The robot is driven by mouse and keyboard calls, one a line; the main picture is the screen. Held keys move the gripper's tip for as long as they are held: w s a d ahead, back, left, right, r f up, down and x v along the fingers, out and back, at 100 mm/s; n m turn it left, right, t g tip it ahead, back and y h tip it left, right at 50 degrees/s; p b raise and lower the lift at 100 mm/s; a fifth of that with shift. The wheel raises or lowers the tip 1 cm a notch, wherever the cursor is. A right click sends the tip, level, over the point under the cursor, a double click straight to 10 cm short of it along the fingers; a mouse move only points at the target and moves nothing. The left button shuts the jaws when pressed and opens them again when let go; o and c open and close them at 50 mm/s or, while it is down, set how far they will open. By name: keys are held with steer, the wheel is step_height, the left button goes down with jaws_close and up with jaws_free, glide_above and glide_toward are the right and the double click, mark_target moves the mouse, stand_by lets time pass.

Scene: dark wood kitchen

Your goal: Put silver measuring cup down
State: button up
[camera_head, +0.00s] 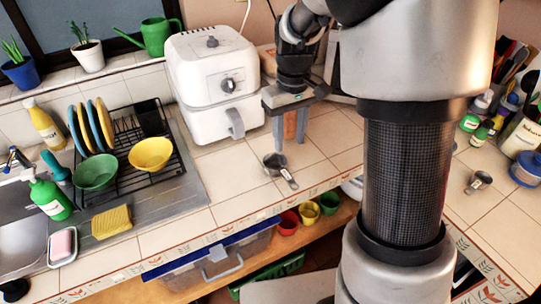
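A silver measuring cup (274,162) sits on the tiled counter in the head view, with its handle pointing down and to the right. My gripper (290,145) points down just behind and above the cup. Its two fingers are apart, and no cup shows between them. I cannot tell whether the left fingertip touches the cup's rim. A second small silver measuring cup (480,181) lies on the counter at the right, beyond my arm's column.
A white air fryer (213,85) stands left of my gripper. An orange-brown object (290,125) shows behind the fingers. A dish rack (126,146) with plates and bowls is at the left. Counter tiles (235,185) left of the cup are clear. The counter's front edge is close.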

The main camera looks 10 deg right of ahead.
glide_above(286, 174)
step_height(286, 174, down, 9)
steer(key=shift+d+r, duration=0.1)
steer(key=shift+s+f, duration=0.1)
steer(key=shift+f, duration=2.55)
jaws_close()
